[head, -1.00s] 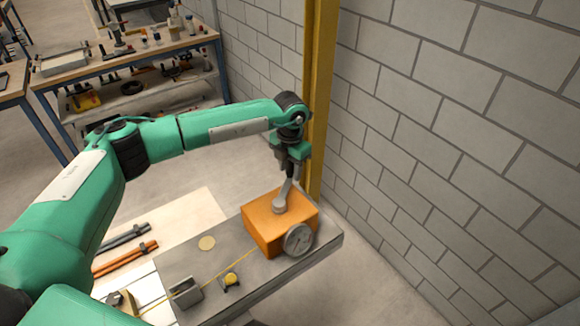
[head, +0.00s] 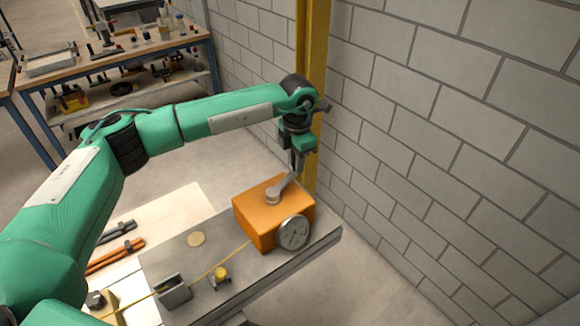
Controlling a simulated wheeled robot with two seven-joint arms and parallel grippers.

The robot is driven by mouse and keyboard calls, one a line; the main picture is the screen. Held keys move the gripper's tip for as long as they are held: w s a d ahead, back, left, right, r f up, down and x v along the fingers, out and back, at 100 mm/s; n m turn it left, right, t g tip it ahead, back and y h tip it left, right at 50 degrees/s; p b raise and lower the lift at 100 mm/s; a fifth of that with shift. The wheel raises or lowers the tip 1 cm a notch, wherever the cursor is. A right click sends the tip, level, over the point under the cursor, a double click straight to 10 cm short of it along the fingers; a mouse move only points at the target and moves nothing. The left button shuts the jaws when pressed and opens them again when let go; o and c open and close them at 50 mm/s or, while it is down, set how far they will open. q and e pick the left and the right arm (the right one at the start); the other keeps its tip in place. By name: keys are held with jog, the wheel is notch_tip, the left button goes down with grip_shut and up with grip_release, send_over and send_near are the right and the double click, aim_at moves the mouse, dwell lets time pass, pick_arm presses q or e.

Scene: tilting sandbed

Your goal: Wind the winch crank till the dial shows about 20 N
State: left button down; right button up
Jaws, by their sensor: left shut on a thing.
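The orange winch box (head: 262,218) sits on the grey bench plate. Its grey crank (head: 284,188) pivots on top of the box and points up and to the right, toward the far corner. My left gripper (head: 297,165) is shut on the upright handle at the crank's outer end. The round dial (head: 294,232) is on the front face of the box; its needle is too small to read. A yellow cord (head: 232,252) runs from the box to the lower left. My right gripper is not in view.
A yellow post (head: 312,90) and block wall stand close behind the winch. A cluttered workbench (head: 120,50) is at the back left.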

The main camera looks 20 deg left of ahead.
pick_arm(q)
jog(key=shift+s+d+f, duration=0.15)
jog(key=shift+d, duration=0.2)
jog(key=shift+s+d, duration=0.1)
jog(key=shift+d, duration=0.15)
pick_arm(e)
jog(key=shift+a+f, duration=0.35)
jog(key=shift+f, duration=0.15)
pick_arm(q)
jog(key=c, duration=1.2)
grip_release()
jog(key=shift+c, duration=0.2)
jog(key=shift+r, duration=0.2)
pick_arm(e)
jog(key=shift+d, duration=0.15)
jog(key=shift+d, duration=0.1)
pick_arm(q)
jog(key=shift+r+b, duration=0.35)
notch_tip(320, 180, up, 13)
jog(key=b, duration=0.3)
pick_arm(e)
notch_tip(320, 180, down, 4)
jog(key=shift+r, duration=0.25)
